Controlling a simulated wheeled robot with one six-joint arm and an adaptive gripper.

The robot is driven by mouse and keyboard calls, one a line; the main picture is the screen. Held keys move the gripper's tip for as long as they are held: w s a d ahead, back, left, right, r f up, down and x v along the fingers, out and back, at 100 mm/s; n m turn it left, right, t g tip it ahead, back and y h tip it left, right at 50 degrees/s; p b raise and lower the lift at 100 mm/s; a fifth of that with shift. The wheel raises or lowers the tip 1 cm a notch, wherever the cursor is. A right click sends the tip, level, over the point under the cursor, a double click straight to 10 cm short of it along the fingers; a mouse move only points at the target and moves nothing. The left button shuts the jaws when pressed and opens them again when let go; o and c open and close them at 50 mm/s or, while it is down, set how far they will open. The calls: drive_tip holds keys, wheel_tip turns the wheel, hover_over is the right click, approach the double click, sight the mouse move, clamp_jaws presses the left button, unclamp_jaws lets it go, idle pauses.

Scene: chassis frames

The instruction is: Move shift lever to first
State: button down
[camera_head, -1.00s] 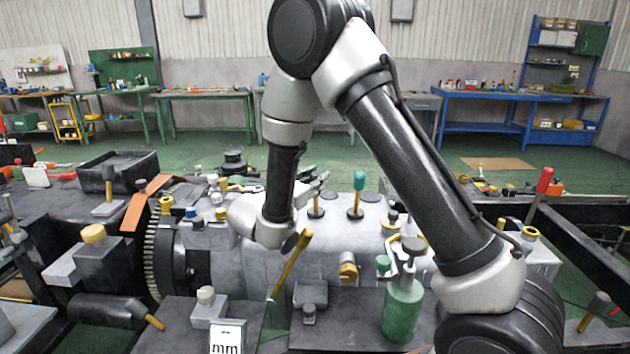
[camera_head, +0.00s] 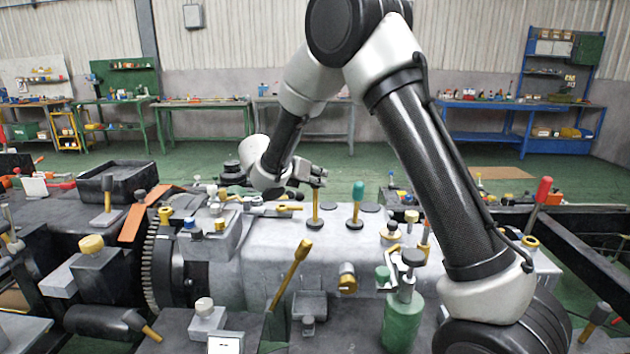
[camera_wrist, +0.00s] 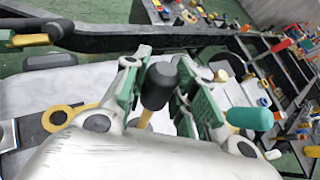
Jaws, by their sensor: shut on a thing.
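The shift lever with a yellow stem (camera_head: 316,208) stands on top of the grey gearbox housing (camera_head: 270,250). Its black knob (camera_wrist: 160,86) shows in the wrist view between the two fingers. My gripper (camera_head: 317,178) is shut on this lever near its top, and the fingers hide the knob in the head view. In the wrist view my gripper (camera_wrist: 165,92) has one finger on each side of the knob. A second lever with a green knob (camera_head: 358,191) stands just to the right, apart from the fingers; it also shows in the wrist view (camera_wrist: 250,118).
A yellow-handled lever (camera_head: 290,272) leans in front of the housing. A green bottle (camera_head: 402,322) stands at the front right. A red-handled tool (camera_head: 543,190) rises at the far right. A black tray (camera_head: 125,178) lies at the left. Workbenches line the far wall.

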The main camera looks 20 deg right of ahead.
drive_tip(key=shift+w+d+f+g+y, duration=0.2)
drive_tip(key=shift+w+g+y, duration=0.1)
drive_tip(key=shift+w+g, duration=0.25)
drive_tip(key=c, duration=1.1)
unclamp_jaws()
drive_tip(key=shift+w, duration=0.1)
drive_tip(key=shift+c, duration=0.2)
drive_tip(key=v, duration=1.2)
drive_tip(key=shift+f, duration=0.1)
